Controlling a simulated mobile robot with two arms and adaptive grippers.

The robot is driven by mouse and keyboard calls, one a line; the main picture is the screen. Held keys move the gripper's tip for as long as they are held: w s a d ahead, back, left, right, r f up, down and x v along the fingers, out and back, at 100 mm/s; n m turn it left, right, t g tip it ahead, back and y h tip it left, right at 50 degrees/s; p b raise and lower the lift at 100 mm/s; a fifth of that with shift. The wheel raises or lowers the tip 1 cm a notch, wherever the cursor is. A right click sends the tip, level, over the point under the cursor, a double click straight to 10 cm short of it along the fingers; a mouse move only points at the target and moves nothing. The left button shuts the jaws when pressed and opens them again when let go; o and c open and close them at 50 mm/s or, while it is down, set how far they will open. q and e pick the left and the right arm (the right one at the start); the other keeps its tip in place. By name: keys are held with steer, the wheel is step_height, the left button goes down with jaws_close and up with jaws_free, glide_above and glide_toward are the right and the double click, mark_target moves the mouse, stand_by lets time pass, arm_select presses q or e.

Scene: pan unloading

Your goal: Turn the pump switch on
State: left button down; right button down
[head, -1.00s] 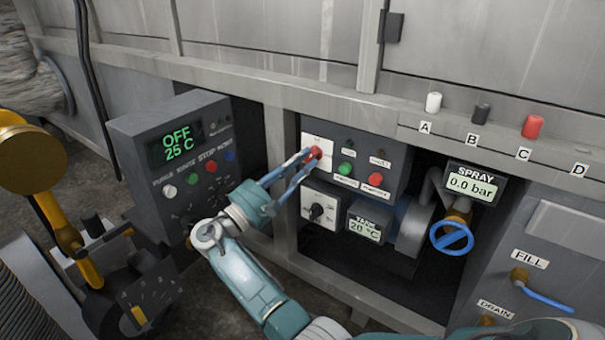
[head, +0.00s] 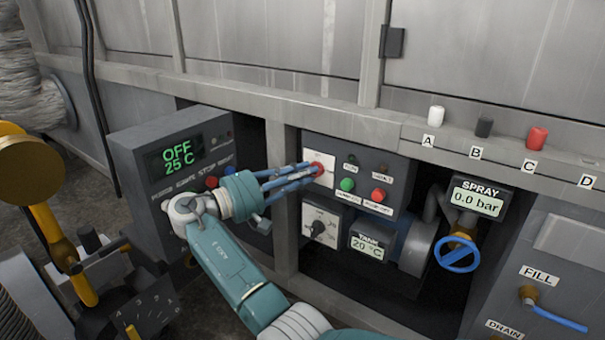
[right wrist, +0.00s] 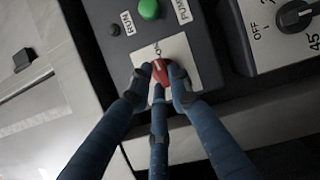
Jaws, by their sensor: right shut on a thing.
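The pump switch is a red rotary knob (right wrist: 161,71) on a white square plate (right wrist: 183,49), which also shows in the head view (head: 326,160). My right gripper (right wrist: 160,82) is shut on the red knob, with its blue fingers around it; in the head view the gripper (head: 312,171) reaches it from the left. An "ON" mark shows beside the knob in the right wrist view. The knob is mostly hidden by the fingers in the head view. My left gripper is not in view.
A green button (head: 347,184) and a red button (head: 378,195) sit right of the knob. A dial (head: 319,229) is below, beside a tank display (head: 368,246) reading 20 °C. A blue-wheeled valve (head: 457,253) stands farther right. A frame post (head: 283,200) stands close to my gripper.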

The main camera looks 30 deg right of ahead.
steer(key=shift+m, duration=0.7)
steer(key=c, duration=1.6)
jaws_free()
steer(key=shift+a, duration=0.1)
steer(key=a, duration=0.7)
steer(key=shift+a, duration=0.15)
steer(key=shift+y, duration=0.3)
